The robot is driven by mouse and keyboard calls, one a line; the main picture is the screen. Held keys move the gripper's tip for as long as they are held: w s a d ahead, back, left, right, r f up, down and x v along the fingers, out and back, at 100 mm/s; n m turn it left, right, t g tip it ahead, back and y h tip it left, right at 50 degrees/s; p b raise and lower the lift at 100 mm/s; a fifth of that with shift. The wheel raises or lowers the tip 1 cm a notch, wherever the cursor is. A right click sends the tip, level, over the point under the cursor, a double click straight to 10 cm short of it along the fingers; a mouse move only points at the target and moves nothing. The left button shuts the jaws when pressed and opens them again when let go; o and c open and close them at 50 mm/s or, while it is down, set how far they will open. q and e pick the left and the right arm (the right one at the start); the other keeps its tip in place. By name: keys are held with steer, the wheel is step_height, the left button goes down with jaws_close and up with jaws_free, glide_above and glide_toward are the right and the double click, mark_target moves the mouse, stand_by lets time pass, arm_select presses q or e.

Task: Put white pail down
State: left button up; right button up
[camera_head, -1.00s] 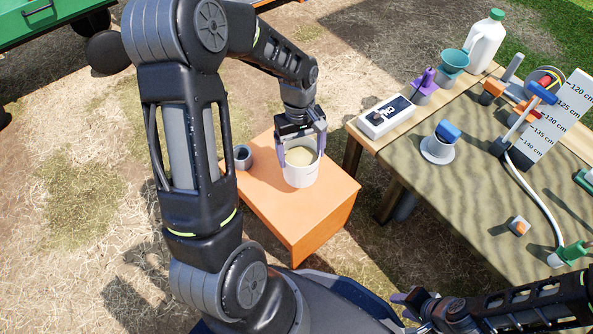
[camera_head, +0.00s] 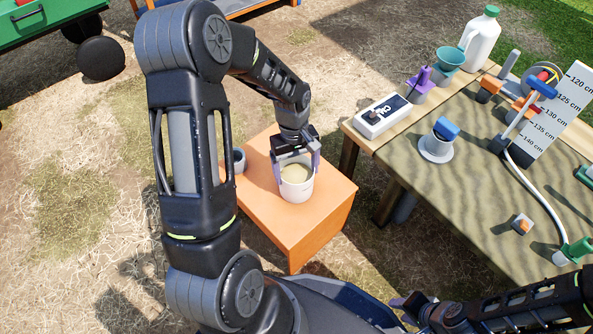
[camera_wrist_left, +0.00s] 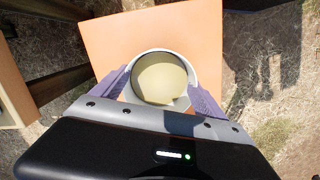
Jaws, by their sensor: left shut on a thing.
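The white pail (camera_head: 297,188) is upright over the orange box-shaped stand (camera_head: 315,226) and holds something pale yellow. I cannot tell whether its base touches the top. My left gripper (camera_head: 295,165) is shut on the pail, with its purple fingers on either side of the rim. In the left wrist view the pail (camera_wrist_left: 163,78) sits between the two fingers (camera_wrist_left: 160,88), above the orange stand top (camera_wrist_left: 112,38). My right gripper (camera_head: 410,300) is at the bottom edge, partly cut off by dark parts; its jaw opening is unclear.
A small dark cup (camera_head: 239,160) stands on the stand's left side, behind my arm. The wooden table (camera_head: 455,195) at right carries a white meter (camera_head: 383,116), a white jug (camera_head: 480,40), a funnel (camera_head: 449,59) and several other tools. The stand's front top is bare.

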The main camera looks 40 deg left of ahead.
arm_select(q)
steer(key=shift+r, duration=0.1)
steer(key=o, duration=2)
steer(key=shift+c, duration=0.2)
step_height(320, 180, up, 12)
steer(key=a+p, duration=0.1)
steer(key=p, duration=0.3)
steer(key=shift+w, duration=0.4)
steer(key=shift+a, duration=0.1)
